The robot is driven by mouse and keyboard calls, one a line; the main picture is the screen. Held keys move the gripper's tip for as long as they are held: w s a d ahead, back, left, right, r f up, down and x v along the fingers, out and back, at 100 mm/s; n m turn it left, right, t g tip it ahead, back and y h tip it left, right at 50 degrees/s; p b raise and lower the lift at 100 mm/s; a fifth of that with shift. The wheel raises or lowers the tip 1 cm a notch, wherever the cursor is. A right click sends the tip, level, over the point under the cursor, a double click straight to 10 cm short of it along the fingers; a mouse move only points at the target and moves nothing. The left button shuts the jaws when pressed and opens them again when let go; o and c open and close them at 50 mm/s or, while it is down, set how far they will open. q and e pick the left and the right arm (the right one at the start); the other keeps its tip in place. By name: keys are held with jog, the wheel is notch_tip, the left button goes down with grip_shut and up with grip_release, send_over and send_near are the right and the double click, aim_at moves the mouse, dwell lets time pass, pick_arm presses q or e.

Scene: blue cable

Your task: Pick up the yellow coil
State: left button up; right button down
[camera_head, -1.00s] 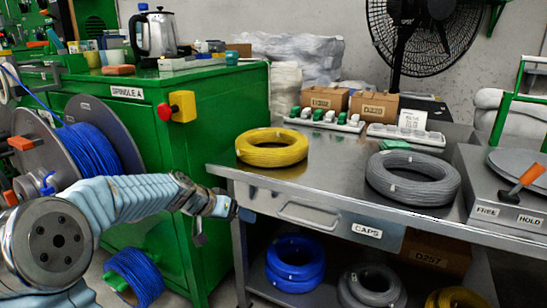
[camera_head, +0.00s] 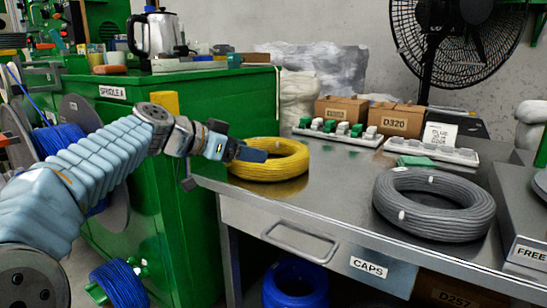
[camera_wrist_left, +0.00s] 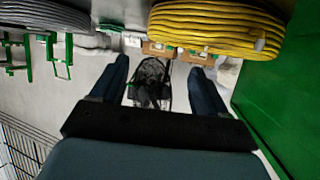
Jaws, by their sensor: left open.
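The yellow coil (camera_head: 272,164) lies flat on the left end of the steel table. My left gripper (camera_head: 246,152) is just left of the coil and overlaps its near left side in the head view; I cannot tell whether it touches. In the left wrist view, the two dark fingers of my left gripper (camera_wrist_left: 159,68) stand apart with nothing between them. The yellow coil (camera_wrist_left: 215,28) crosses the top of that view, beyond the fingertips and mostly to the right. My right gripper is not in view.
A grey coil (camera_head: 433,203) lies to the right on the steel table (camera_head: 325,200). Cardboard boxes (camera_head: 394,119) and trays of small parts (camera_head: 337,132) stand behind. A green cabinet (camera_head: 185,215) is left of the table. The table is bare between the coils.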

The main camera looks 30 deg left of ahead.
aim_at(283, 159)
pick_arm(q)
jog(key=p+x, duration=0.1)
jog(key=x, duration=1)
jog(key=shift+f, duration=0.1)
grip_shut()
